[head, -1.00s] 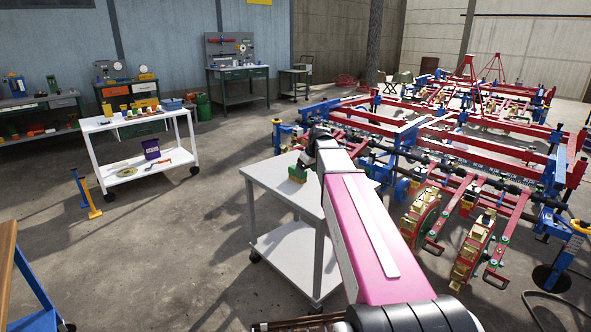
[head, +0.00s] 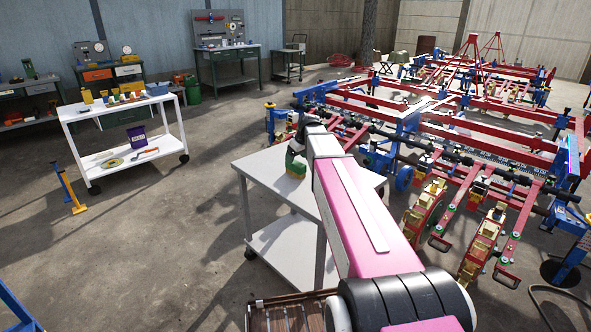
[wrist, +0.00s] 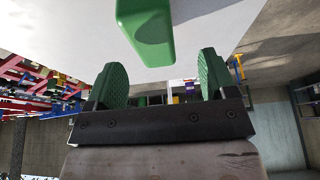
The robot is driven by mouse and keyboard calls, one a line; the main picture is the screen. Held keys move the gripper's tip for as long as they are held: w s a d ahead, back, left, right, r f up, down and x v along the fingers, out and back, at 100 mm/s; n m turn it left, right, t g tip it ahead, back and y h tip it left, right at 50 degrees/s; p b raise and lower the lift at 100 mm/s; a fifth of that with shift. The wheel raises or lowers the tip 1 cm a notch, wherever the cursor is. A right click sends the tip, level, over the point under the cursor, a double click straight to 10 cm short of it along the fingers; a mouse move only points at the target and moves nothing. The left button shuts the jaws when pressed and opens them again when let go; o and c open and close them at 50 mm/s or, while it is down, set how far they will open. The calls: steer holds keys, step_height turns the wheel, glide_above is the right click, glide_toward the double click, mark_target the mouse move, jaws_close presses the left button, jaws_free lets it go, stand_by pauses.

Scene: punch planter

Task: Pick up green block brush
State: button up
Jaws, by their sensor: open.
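The green block brush (head: 296,168) is on the white top of the near cart (head: 262,170), close to its far side. A tan lower part shows under its green body. In the wrist view the green block (wrist: 146,28) is large at the top centre, just beyond the fingertips. My gripper (wrist: 161,80) is open, with two green pads spread apart and nothing between them. In the head view my gripper (head: 294,146) is just above the brush, partly hidden by my arm. I cannot tell whether it touches the brush.
Red and blue farm machinery (head: 450,170) stands close on the right of the cart. A white trolley (head: 118,103) with small items stands at the left, with a blue and yellow stand (head: 70,190) beside it. Open concrete floor lies between the trolley and the cart.

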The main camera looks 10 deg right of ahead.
mark_target(296, 163)
steer(key=shift+d+x, duration=0.2)
steer(key=shift+x, duration=1.45)
steer(key=shift+d+x, duration=0.2)
steer(key=shift+x, duration=1.5)
steer(key=shift+f, duration=0.15)
steer(key=c, duration=1.1)
